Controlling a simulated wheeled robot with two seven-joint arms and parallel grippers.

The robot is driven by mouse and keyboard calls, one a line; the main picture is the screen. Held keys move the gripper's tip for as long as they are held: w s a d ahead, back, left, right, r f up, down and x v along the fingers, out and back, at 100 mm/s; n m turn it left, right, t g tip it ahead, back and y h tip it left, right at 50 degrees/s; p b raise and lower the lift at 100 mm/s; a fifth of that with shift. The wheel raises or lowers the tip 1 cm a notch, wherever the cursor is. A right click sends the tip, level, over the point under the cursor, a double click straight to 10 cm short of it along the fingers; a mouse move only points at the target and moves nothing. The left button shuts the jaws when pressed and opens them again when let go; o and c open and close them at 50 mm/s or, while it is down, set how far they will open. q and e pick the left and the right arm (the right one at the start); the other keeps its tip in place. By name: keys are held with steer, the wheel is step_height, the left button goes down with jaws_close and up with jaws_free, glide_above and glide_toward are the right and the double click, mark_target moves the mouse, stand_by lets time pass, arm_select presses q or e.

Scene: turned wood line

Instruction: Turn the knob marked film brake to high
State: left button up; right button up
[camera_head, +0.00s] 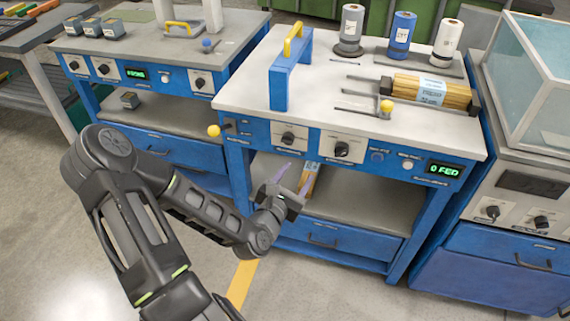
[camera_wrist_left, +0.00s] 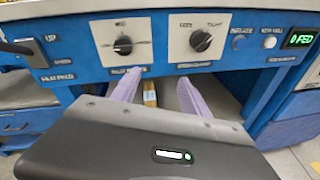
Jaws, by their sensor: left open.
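Two black knobs on white plates sit on the blue front panel of the middle bench. The left knob (camera_head: 288,139) also shows in the left wrist view (camera_wrist_left: 122,45), with what reads as MED above it. The right knob (camera_head: 341,149) also shows there (camera_wrist_left: 201,40), with a word at each upper side of its plate. The labels under both are too small to read surely, and the pointer settings are unclear. My left gripper (camera_head: 292,180) is open and empty, its pale fingers (camera_wrist_left: 157,90) apart, just below the two knobs and touching neither.
A yellow-ball lever (camera_head: 214,130) sticks out at the panel's left end. A green display (camera_head: 444,170) and small buttons are on its right. A blue guard (camera_head: 290,75) and a wrapped wood bundle (camera_head: 430,90) are on the bench top. A drawer (camera_head: 335,240) is below.

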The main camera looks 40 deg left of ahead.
mark_target(286, 144)
arm_select(q)
steer(key=s+a+r+n+t+y, duration=0.1)
steer(key=a+r+n+y, duration=0.1)
steer(key=a+n, duration=0.2)
steer(key=shift+s+a+r+b, duration=0.3)
steer(key=shift+a+b, duration=0.15)
steer(key=shift+a, duration=0.2)
arm_select(e)
step_height(286, 144, down, 2)
steer(key=shift+f, duration=0.1)
arm_select(q)
steer(key=shift+w+f, duration=0.1)
steer(key=b+x, duration=0.6)
steer(key=shift+w+a, duration=0.15)
steer(key=shift+w, duration=0.1)
steer(key=shift+w+a+b, duration=0.2)
steer(key=shift+w+b, duration=0.15)
steer(key=shift+w, duration=0.25)
arm_select(e)
step_height(286, 144, down, 6)
steer(key=shift+f, duration=0.25)
arm_select(q)
steer(key=shift+c, duration=0.4)
